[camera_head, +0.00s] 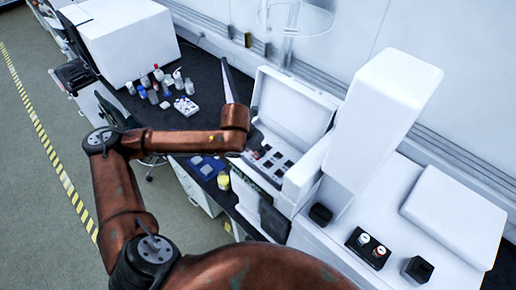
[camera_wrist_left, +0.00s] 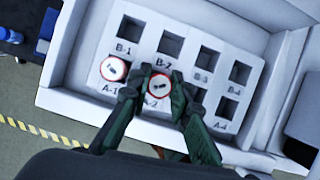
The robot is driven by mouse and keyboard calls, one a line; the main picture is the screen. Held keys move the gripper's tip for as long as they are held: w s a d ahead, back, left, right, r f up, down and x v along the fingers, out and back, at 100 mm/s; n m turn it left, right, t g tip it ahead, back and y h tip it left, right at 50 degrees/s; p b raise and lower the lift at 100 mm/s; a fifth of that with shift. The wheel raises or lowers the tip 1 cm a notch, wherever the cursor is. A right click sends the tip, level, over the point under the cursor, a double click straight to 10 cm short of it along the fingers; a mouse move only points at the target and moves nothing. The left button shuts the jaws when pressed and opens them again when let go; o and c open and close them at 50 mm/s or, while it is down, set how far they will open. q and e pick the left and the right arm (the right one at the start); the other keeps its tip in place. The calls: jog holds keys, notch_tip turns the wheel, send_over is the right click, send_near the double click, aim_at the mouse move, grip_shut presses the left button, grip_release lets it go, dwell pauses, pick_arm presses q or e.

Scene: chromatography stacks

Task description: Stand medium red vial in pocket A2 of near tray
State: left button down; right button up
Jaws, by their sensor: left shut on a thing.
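The medium red vial (camera_wrist_left: 160,87), seen from above as a white cap with a red rim, is between the fingers of my left gripper (camera_wrist_left: 161,76) in the left wrist view. The gripper is shut on it. The vial is over or in pocket A-2 of the white near tray (camera_wrist_left: 138,59); its lower part is hidden, so I cannot tell how deep it sits. The label A-2 shows just below it. In the head view the tray (camera_head: 283,152) lies inside the open white instrument, and my left arm partly covers the gripper. My right gripper is not in view.
Another red-rimmed vial (camera_wrist_left: 114,69) stands in pocket A-1, close beside my left finger. The B row and A-4 look empty. The tray walls and raised lid (camera_head: 292,103) enclose the space. Several bottles and a white rack (camera_head: 186,106) stand on the dark bench at left.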

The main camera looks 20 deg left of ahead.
pick_arm(q)
jog(key=shift+f, duration=0.25)
jog(key=c, duration=1.7)
grip_release()
jog(key=shift+o, duration=0.4)
jog(key=o, duration=0.3)
jog(key=shift+r, duration=0.1)
jog(key=shift+r+p, duration=0.45)
jog(key=shift+r, duration=2.95)
